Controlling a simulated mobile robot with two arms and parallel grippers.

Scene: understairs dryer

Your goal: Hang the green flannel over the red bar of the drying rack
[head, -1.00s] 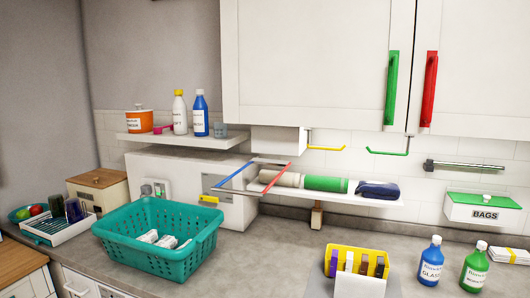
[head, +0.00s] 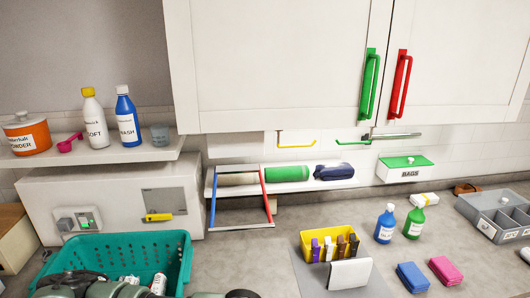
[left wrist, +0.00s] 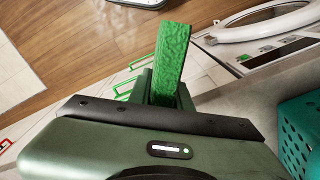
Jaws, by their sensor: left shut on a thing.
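My left gripper (left wrist: 165,88) is shut on a green textured cloth, the green flannel (left wrist: 173,55), which shows between its fingers in the left wrist view. In the head view only parts of my arm show at the bottom left, and neither the gripper nor the held flannel can be made out. The drying rack juts out below the wall shelf. Its red bar (head: 266,195) is on the right and its blue bar (head: 213,198) on the left, joined by a pale front rail (head: 241,226). Nothing hangs on the red bar. My right gripper is not in view.
The wall shelf (head: 225,190) holds a beige roll, a green roll (head: 287,173) and a dark blue folded cloth (head: 334,172). A teal basket (head: 172,252) stands at the lower left. A yellow caddy (head: 312,240) and bottles stand to the right. Cupboards hang above.

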